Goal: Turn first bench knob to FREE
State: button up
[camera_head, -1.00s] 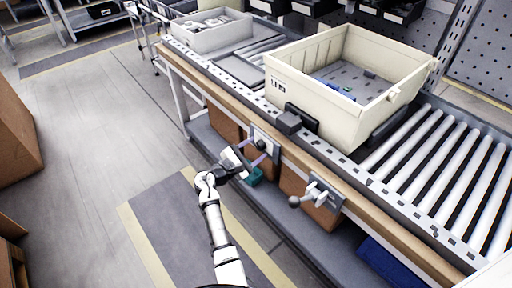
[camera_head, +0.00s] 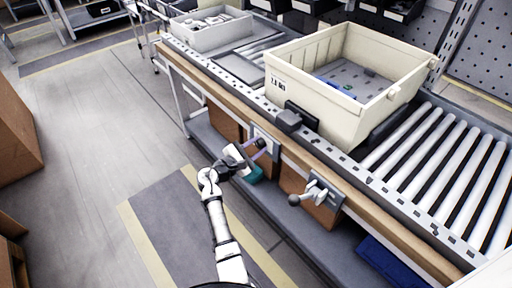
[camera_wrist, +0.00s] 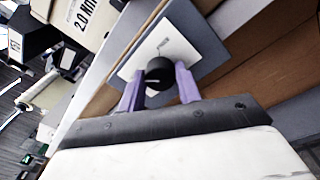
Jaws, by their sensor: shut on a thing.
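A round black knob (camera_wrist: 160,74) sits on a white label plate (camera_wrist: 165,47) with a grey backing in the wrist view. In the head view the knob (camera_head: 261,143) is on the bench's front rail. My gripper (camera_wrist: 160,88) has its two purple fingers on either side of the knob, shut on it. In the head view my gripper (camera_head: 256,150) reaches the knob from the front left. The lettering on the plate is too small to read, so the knob's setting cannot be told.
A lever with a ball end (camera_head: 308,195) sticks out from the rail to the right. A cream bin (camera_head: 385,105) stands on the roller bench above. A lower shelf (camera_head: 290,220) runs under the rail, with a teal item (camera_head: 256,175) near my gripper.

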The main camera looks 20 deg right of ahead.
jog(key=shift+f, duration=0.1)
jog(key=m+b, duration=0.1)
jog(key=b, duration=0.1)
jog(key=m+b, duration=0.3)
jog(key=b, duration=0.1)
jog(key=shift+f+m+h, duration=0.3)
jog(key=m+b, duration=0.4)
jog(key=b, duration=0.2)
jog(key=shift+f+m, duration=0.1)
jog(key=shift+m, duration=0.3)
jog(key=m+b, duration=0.3)
jog(key=b, duration=0.1)
jog(key=m+b, duration=0.3)
jog(key=shift+g+h+b, duration=0.3)
jog(key=shift+b, duration=0.1)
jog(key=m+b, duration=0.2)
jog(key=m, duration=0.1)
jog(key=shift+w+r+b, duration=0.1)
jog(key=shift+r+b, duration=0.1)
jog(key=shift+b, duration=0.15)
jog(key=shift+r, duration=0.1)
jog(key=o, duration=1)
jog(key=shift+c, duration=0.2)
jog(key=shift+a, duration=0.1)
